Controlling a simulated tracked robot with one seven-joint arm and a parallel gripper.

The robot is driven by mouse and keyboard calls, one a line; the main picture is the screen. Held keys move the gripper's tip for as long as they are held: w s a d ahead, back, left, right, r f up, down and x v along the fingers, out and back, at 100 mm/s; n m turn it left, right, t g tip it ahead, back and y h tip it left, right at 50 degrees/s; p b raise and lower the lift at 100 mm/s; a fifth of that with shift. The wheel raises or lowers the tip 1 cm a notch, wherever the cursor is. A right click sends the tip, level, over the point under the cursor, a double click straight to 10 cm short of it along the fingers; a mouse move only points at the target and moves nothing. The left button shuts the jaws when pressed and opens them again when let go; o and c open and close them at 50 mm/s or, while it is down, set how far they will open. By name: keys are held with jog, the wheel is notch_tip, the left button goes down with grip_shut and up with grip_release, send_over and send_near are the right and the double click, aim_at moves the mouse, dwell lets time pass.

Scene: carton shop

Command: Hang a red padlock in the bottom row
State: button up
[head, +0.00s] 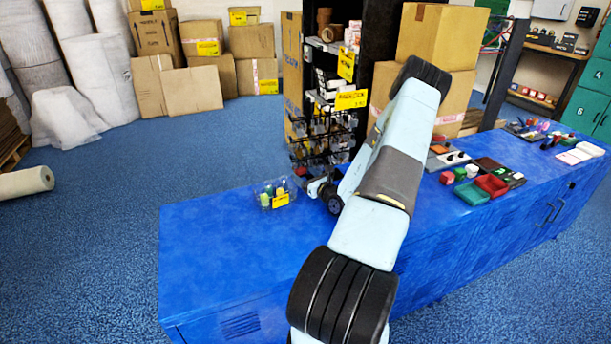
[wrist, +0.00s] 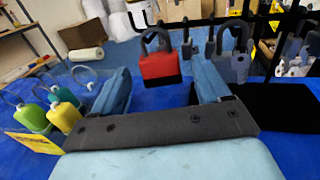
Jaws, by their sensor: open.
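In the wrist view a red padlock (wrist: 160,66) with a dark shackle is upright at the lower edge of the hook rack, just ahead of and between my open fingers. Its shackle is up by a dark hook; whether it bears on the hook is unclear. My gripper (wrist: 158,80) is open, a blue finger on each side, with no clear contact on the padlock. Grey padlocks (wrist: 231,62) hang to its right. In the head view the black hook rack (head: 322,150) stands at the counter's back edge; my wrist is low in front of it and the fingers are hard to make out.
Red and green boxes (head: 480,188) lie right of my arm. The counter's left end is clear. Cartons (head: 205,65) stand behind.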

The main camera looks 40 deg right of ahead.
jog(key=s, duration=1.2)
jog(key=shift+s, duration=0.35)
jog(key=shift+s+d, duration=0.1)
